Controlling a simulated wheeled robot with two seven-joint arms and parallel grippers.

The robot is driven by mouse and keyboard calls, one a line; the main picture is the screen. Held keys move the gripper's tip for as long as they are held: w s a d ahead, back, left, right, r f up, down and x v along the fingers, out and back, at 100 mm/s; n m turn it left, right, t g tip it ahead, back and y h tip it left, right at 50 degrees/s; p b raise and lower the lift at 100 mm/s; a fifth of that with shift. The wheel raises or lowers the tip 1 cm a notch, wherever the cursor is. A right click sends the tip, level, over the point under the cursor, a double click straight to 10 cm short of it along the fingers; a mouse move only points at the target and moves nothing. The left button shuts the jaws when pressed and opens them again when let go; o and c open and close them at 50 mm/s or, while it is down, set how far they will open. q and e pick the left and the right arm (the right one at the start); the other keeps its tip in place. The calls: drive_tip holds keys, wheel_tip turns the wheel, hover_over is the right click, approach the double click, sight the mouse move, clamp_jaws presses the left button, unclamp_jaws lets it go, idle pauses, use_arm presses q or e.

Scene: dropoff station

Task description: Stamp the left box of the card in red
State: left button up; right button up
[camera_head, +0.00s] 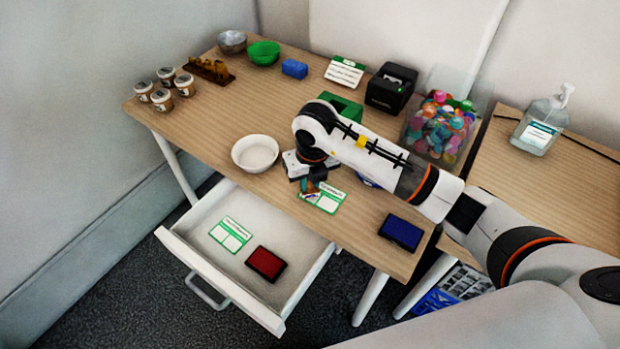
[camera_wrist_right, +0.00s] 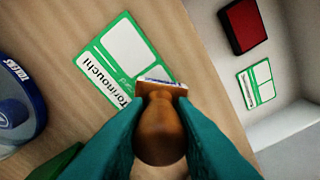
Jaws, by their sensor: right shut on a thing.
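My right gripper (camera_head: 309,184) is shut on a wooden-handled stamp (camera_wrist_right: 160,128), held base-out between teal fingers. It is over the near table, at the left end of a green-bordered white card (camera_head: 329,198). In the right wrist view the stamp's base overlaps a corner of this card (camera_wrist_right: 125,45), partly hiding it; I cannot tell whether they touch. Two white boxes show on the card, with no mark visible on their uncovered parts. A red ink pad (camera_head: 267,263) lies in the open drawer beside another similar card (camera_head: 230,235). My left gripper is out of view.
A blue ink pad (camera_head: 401,232) lies at the table's right front. A white bowl (camera_head: 255,153) stands left of my gripper. A blue-rimmed round container (camera_wrist_right: 22,105) is near the card. The open drawer (camera_head: 205,268) sticks out in front; a bin (camera_head: 440,128) stands behind my arm.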

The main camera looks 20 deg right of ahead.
drive_tip(key=shift+f+b, duration=0.35)
drive_tip(key=shift+f, duration=0.25)
idle(1.1)
drive_tip(key=shift+r+p, duration=2.55)
drive_tip(key=shift+r, duration=1.1)
